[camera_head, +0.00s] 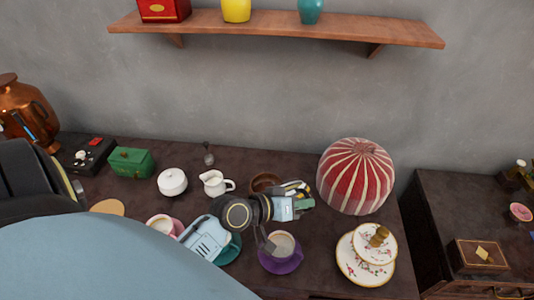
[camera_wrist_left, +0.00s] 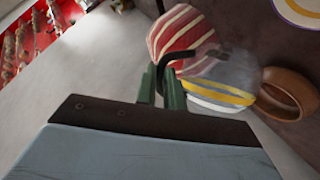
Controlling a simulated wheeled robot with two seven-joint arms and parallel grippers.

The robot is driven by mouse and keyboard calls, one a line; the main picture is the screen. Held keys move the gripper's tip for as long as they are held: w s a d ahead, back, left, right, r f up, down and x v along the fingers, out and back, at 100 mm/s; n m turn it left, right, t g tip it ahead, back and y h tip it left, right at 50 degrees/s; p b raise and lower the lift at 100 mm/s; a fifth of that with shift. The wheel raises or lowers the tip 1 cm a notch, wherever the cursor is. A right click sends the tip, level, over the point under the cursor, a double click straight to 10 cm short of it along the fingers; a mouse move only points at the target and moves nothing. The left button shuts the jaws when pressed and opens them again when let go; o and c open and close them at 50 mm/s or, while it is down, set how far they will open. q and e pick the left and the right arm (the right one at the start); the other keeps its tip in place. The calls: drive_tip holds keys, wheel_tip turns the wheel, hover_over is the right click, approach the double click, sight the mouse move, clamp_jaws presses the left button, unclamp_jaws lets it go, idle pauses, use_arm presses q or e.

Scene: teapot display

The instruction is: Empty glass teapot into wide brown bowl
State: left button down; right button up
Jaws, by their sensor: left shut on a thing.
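My left gripper (camera_head: 306,203) is shut on the dark handle of the glass teapot (camera_head: 296,187). In the left wrist view, the green fingers (camera_wrist_left: 162,86) close around the handle, and the clear teapot (camera_wrist_left: 225,80) shows a yellow and a white band. The wide brown bowl (camera_head: 264,181) stands on the table just left of the teapot, partly hidden by my arm. In the wrist view the bowl (camera_wrist_left: 289,92) is beside the teapot, its near edge overlapped by the glass. I cannot tell the teapot's exact tilt, its height or any pouring. My right gripper is out of view.
A red-and-cream striped cosy (camera_head: 356,177) stands right of the teapot. A purple saucer with a cup (camera_head: 281,262) and a tiered plate stand (camera_head: 366,270) are in front. A white creamer (camera_head: 214,184) and sugar bowl (camera_head: 172,182) stand left. A wall shelf (camera_head: 280,24) is above.

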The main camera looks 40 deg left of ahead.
sight(295, 186)
use_arm(q)
drive_tip(key=shift+n+h, duration=0.7)
drive_tip(key=shift+n, duration=0.1)
drive_tip(key=shift+w+a+r, duration=0.25)
drive_tip(key=shift+a+r, duration=0.5)
drive_tip(key=shift+r, duration=0.15)
drive_tip(key=shift+w+a+r, duration=0.25)
drive_tip(key=shift+a+r, duration=0.5)
drive_tip(key=shift+r, duration=0.1)
drive_tip(key=shift+w+a+r+n+h, duration=0.25)
drive_tip(key=shift+a+r+n, duration=0.1)
drive_tip(key=shift+a+r, duration=0.15)
drive_tip(key=shift+w+a+r+n+h, duration=0.15)
drive_tip(key=shift+a+r+n+h, duration=0.1)
drive_tip(key=shift+a+r+n, duration=0.25)
drive_tip(key=w+a+n+t+h+b, duration=0.1)
drive_tip(key=a+n+b, duration=0.4)
drive_tip(key=a, duration=0.6)
drive_tip(key=w+a+n+t+h+b, duration=0.1)
drive_tip(key=w+a+n+h+b, duration=0.2)
drive_tip(key=w+a+n, duration=0.3)
drive_tip(key=shift+w+a+t+h+b, duration=0.3)
drive_tip(key=shift+a+b, duration=0.6)
drive_tip(key=shift+a, duration=1.9)
drive_tip(key=shift+s+f, duration=0.1)
